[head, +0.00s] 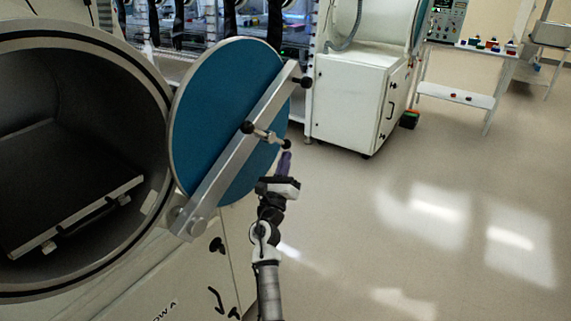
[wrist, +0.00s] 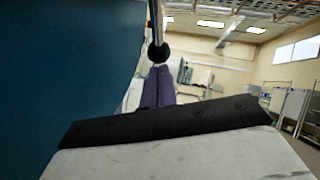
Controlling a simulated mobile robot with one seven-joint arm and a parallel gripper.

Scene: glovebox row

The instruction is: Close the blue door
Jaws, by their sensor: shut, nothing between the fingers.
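The blue door (head: 215,105) is round with a metal rim and stands swung open to the right of the round chamber opening (head: 60,120). A grey bar (head: 225,165) crosses its face diagonally, with a small handle (head: 265,133) with black knobs at its middle. My gripper (head: 286,162) is shut and empty, just right of the door's lower right edge and below the handle. In the wrist view the door (wrist: 65,70) fills the left side, and the purple fingers (wrist: 158,88) are together beneath a black knob (wrist: 158,53). Whether they touch the knob or door is unclear.
Inside the chamber is a metal tray (head: 75,220). A white cabinet (head: 360,100) stands behind at the right, with a small white table (head: 460,95) of coloured items beyond it. The floor (head: 430,220) on the right is clear.

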